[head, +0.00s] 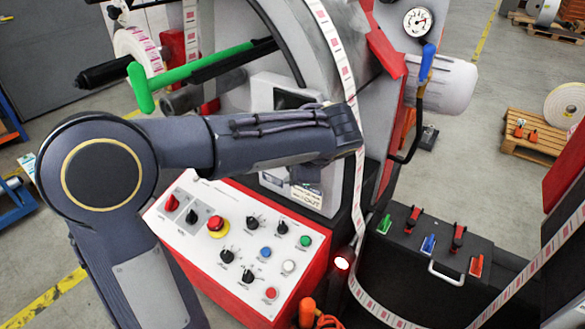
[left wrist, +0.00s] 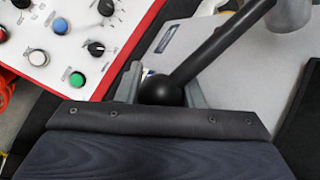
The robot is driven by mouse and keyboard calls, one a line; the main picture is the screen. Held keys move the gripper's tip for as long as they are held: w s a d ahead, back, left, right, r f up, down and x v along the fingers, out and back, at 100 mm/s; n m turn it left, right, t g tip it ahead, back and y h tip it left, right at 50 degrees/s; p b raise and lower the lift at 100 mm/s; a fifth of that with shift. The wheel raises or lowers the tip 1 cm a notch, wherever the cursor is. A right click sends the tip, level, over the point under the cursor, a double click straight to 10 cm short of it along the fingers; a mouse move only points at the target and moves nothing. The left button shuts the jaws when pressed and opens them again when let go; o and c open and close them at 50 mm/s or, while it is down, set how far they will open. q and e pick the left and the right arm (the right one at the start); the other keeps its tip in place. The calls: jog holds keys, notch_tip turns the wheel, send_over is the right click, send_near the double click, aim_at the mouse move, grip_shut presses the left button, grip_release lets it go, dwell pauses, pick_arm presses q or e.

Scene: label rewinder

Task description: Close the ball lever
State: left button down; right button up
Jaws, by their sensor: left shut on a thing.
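The ball lever (left wrist: 215,45) shows in the left wrist view as a black rod with a round black ball at its lower end. The rod slants up to the right toward a grey cylindrical part. My left gripper (left wrist: 161,90) has its two grey fingers on either side of the ball and is shut on it. In the head view my left gripper (head: 346,130) reaches in front of the machine, and its fingertips and the ball are hidden there. My right gripper is in neither view.
A white control panel (head: 225,235) with knobs and buttons lies below my left arm. A green handle (head: 140,88) is at the left. A printed label web (head: 338,60) runs down past the gripper. A dark box with coloured levers (head: 400,270) stands at the lower right.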

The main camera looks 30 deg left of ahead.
pick_arm(q)
jog(key=shift+a+f, duration=0.1)
jog(key=shift+f, duration=0.05)
jog(key=c, duration=1)
grip_release()
jog(key=v, duration=0.8)
jog(key=shift+f, duration=0.1)
